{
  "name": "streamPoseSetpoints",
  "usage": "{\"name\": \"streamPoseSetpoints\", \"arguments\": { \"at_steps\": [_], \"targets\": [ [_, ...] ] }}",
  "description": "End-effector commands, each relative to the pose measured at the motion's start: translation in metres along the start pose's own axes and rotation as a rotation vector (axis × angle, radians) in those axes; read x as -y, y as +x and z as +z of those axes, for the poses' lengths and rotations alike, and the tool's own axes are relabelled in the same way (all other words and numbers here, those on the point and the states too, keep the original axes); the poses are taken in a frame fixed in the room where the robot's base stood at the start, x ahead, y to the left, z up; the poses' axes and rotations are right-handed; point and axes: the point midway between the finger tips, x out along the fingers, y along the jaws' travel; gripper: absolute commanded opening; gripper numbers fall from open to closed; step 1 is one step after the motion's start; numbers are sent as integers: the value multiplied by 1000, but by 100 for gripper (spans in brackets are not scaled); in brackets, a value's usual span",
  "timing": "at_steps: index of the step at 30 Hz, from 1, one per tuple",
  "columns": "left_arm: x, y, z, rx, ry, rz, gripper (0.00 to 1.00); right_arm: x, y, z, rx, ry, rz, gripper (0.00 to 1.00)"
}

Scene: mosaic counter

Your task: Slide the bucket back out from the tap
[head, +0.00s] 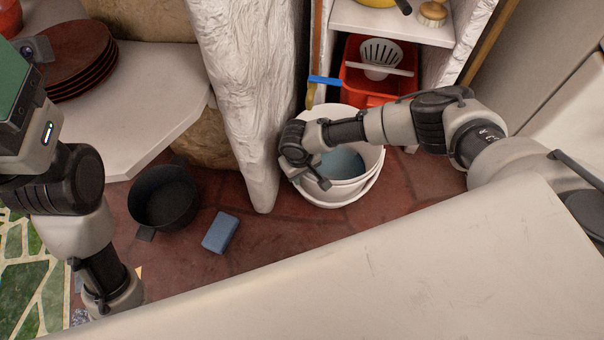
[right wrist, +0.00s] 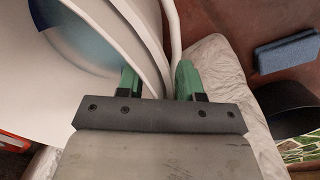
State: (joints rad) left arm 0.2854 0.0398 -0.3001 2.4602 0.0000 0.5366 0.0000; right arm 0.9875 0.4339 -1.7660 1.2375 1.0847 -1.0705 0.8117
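A white bucket (head: 368,160) with bluish water inside stands on the red floor in front of a low cupboard opening. A brass tap with a blue handle (head: 325,80) is just above its back left rim. My right gripper (head: 311,178) is at the bucket's left rim. In the right wrist view the green fingertips (right wrist: 160,80) lie on either side of the bucket's rim (right wrist: 128,30), close against it, and appear shut on it. A white curved handle (right wrist: 173,30) runs beside the rim.
A rough white pillar (head: 243,90) stands close left of the bucket. A black pot (head: 163,197) and a blue sponge (head: 220,232) lie on the floor further left. A red crate (head: 352,85) is behind the bucket. Floor shows between sponge and bucket.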

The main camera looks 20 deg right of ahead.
Motion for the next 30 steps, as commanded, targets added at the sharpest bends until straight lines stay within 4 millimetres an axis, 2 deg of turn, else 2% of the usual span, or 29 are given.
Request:
{"name": "streamPoseSetpoints", "arguments": {
  "at_steps": [7,14,30],
  "targets": [
    [0,1,0,-1,0,0,100,0,0,0,0,0,0,36],
    [0,1,0,-1,0,1,100,0,0,0,0,0,0,1],
    [0,0,0,-1,-1,0,100,0,0,0,0,1,-1,0]
  ]
}}
